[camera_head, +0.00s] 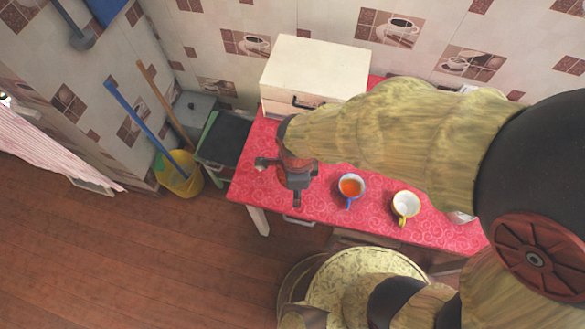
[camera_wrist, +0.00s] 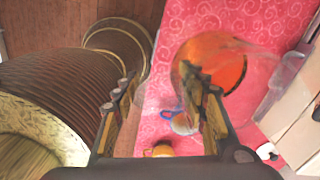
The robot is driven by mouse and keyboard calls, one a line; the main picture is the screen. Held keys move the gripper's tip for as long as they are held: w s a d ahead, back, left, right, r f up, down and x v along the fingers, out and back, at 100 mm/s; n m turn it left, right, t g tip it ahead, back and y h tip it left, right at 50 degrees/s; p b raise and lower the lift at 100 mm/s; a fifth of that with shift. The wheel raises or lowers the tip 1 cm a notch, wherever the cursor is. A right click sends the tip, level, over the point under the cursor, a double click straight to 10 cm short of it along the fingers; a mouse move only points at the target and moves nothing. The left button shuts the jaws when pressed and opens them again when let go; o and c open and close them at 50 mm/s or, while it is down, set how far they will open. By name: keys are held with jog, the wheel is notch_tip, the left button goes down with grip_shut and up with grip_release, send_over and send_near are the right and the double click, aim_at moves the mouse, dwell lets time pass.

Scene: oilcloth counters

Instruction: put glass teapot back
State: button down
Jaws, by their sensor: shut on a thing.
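The glass teapot (camera_wrist: 222,52), clear with orange tea in it, shows in the wrist view beyond and beside the right finger. A clear part of it stretches right over the pink cloth. My gripper (camera_wrist: 160,105) is closed on it, but the exact grip point is hard to see. In the head view my gripper (camera_head: 297,182) is over the left part of the red patterned counter (camera_head: 262,190); the teapot cannot be made out there. I cannot tell whether the teapot touches the counter.
A blue-handled cup of tea (camera_head: 350,187) and a yellow cup (camera_head: 405,205) stand right of my gripper. A cream box with a drawer (camera_head: 315,65) stands at the back. A yellow bucket (camera_head: 180,178) with tools is on the floor left. The counter's left front corner looks clear.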

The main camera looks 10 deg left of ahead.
jog(key=s+a+m, duration=0.1)
jog(key=s+m, duration=0.2)
jog(key=s, duration=0.3)
jog(key=w+f+b, duration=0.1)
jog(key=w, duration=0.2)
jog(key=w+a+f+b, duration=0.1)
jog(key=w+f, duration=0.1)
jog(key=w, duration=0.1)
jog(key=w+a+f+b, duration=0.1)
jog(key=w, duration=0.2)
jog(key=shift+w+f, duration=0.2)
jog(key=shift+f, duration=0.05)
jog(key=w+f+b, duration=0.1)
jog(key=w+f, duration=0.1)
jog(key=w+a+f+b, duration=0.1)
jog(key=w+f, duration=0.1)
jog(key=f, duration=0.1)
jog(key=shift+w+f, duration=0.15)
jog(key=shift+f, duration=0.05)
jog(key=shift+w+a+f+b, duration=0.15)
jog(key=shift+f+b, duration=0.6)
jog(key=shift+f, duration=0.85)
jog(key=shift+f, duration=0.15)
jog(key=c, duration=1.1)
grip_release()
jog(key=shift+c, duration=0.2)
jog(key=shift+o, duration=0.6)
